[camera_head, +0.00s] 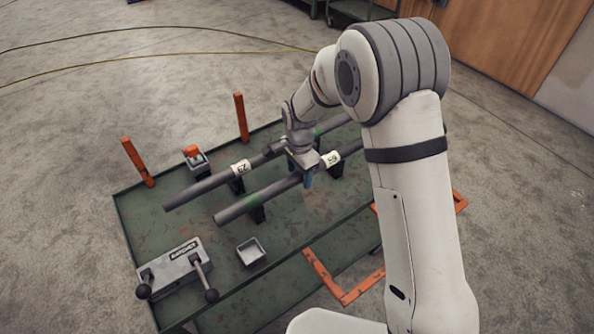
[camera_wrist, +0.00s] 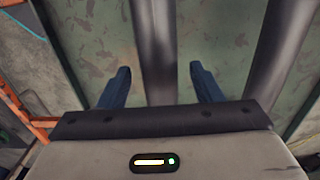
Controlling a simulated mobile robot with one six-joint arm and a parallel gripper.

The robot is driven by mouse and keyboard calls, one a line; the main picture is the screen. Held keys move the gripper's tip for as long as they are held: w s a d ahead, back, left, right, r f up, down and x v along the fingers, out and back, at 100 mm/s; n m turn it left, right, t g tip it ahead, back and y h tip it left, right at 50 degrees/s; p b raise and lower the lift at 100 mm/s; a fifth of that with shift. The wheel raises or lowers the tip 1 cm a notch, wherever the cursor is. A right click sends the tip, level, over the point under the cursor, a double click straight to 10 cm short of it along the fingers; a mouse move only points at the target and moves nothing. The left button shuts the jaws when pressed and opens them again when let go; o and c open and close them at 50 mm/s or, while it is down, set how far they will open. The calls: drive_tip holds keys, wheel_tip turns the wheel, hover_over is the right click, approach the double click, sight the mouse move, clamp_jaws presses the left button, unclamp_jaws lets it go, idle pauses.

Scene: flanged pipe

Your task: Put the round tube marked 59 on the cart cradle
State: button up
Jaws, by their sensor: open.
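Two long grey round tubes lie side by side on black supports on a green metal table. The front tube (camera_head: 235,209) has a white label (camera_head: 330,159) that seems to read 59, though it is small and turned. The rear tube (camera_head: 190,196) has another label (camera_head: 240,166), hard to read. My gripper (camera_head: 307,178) is open over the front tube. In the wrist view, its blue fingers (camera_wrist: 160,75) stand on either side of one tube (camera_wrist: 154,35), with gaps on both sides. The other tube (camera_wrist: 283,45) is right of the fingers. I cannot clearly identify the cart cradle.
The green table (camera_head: 170,225) carries a grey lever box (camera_head: 172,268), a small open tray (camera_head: 250,252) and an orange-topped device (camera_head: 194,158). Orange posts (camera_head: 138,161) (camera_head: 241,117) rise at its back edge. An orange frame (camera_head: 335,285) lies in front. Concrete floor surrounds it.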

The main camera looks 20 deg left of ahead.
sight(299, 172)
wheel_tip(299, 172, up, 8)
drive_tip(key=shift+f, duration=0.1)
idle(0.4)
idle(0.5)
drive_tip(key=s+d+r+n+t, duration=0.1)
drive_tip(key=s+d+r+n, duration=0.15)
drive_tip(key=d+r, duration=0.45)
drive_tip(key=s+d+r+n, duration=0.1)
drive_tip(key=s+d+r, duration=0.25)
drive_tip(key=d, duration=0.65)
drive_tip(key=s+d+r+n+t, duration=0.1)
drive_tip(key=s+d+r+n, duration=0.2)
drive_tip(key=s+d, duration=0.9)
drive_tip(key=shift+s+d+n+t+p, duration=0.35)
drive_tip(key=shift+s+n, duration=0.4)
drive_tip(key=shift+s, duration=0.4)
drive_tip(key=shift+c, duration=0.5)
